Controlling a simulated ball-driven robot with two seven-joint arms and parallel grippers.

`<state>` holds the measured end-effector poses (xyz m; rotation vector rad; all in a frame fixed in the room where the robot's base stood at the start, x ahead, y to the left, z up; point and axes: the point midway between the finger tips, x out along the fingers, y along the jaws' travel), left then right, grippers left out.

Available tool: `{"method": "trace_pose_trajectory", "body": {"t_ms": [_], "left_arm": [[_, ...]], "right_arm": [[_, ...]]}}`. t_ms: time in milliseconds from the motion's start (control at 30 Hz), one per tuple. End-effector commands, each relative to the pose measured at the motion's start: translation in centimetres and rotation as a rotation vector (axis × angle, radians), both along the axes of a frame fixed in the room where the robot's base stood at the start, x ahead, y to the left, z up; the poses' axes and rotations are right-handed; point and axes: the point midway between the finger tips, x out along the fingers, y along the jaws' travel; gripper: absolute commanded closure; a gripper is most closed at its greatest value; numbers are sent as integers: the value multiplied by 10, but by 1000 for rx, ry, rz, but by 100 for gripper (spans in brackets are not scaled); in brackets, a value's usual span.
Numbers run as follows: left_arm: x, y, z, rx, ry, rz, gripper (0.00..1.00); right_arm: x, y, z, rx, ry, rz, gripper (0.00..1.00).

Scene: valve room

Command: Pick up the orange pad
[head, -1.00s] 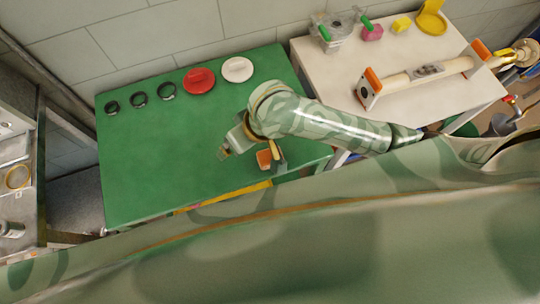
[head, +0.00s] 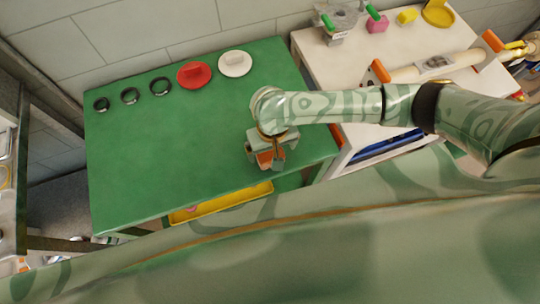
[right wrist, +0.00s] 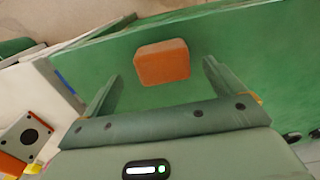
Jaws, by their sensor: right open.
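The orange pad (right wrist: 162,62) is a small block lying on the green table (head: 170,135). In the head view the pad (head: 265,157) is partly hidden behind my right gripper (head: 266,164), near the table's front right part. In the right wrist view my right gripper (right wrist: 165,78) is open, with one finger on each side of the pad's near edge. The pad shows ahead of and between the fingertips, and nothing is held. I cannot tell the remaining distance to it. My left gripper is not in view.
On the table's back edge lie several black rings (head: 130,95), a red disc (head: 195,75) and a white disc (head: 235,63). A yellow tray (head: 222,202) sits below the front edge. A white table (head: 345,50) with fittings and a pipe stands at right. The table's left middle is clear.

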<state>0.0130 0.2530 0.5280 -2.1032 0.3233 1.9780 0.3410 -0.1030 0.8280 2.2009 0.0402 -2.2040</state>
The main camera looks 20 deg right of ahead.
Motion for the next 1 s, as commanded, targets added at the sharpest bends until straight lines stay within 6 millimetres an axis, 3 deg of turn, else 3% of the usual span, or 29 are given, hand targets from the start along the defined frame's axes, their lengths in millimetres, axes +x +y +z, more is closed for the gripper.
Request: {"method": "trace_pose_trajectory", "body": {"t_ms": [333, 600, 767, 867, 1000], "left_arm": [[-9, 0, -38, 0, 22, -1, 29], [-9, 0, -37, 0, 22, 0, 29], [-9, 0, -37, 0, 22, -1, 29], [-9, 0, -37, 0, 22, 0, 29], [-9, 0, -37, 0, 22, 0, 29]], "right_arm": [[9, 3, -50, -1, 1, 1, 6], [9, 3, -50, 0, -3, 1, 6], [9, 3, -50, 0, -3, 1, 51], [9, 3, -50, 0, -3, 1, 58], [9, 3, -51, -1, -3, 1, 58]]}}
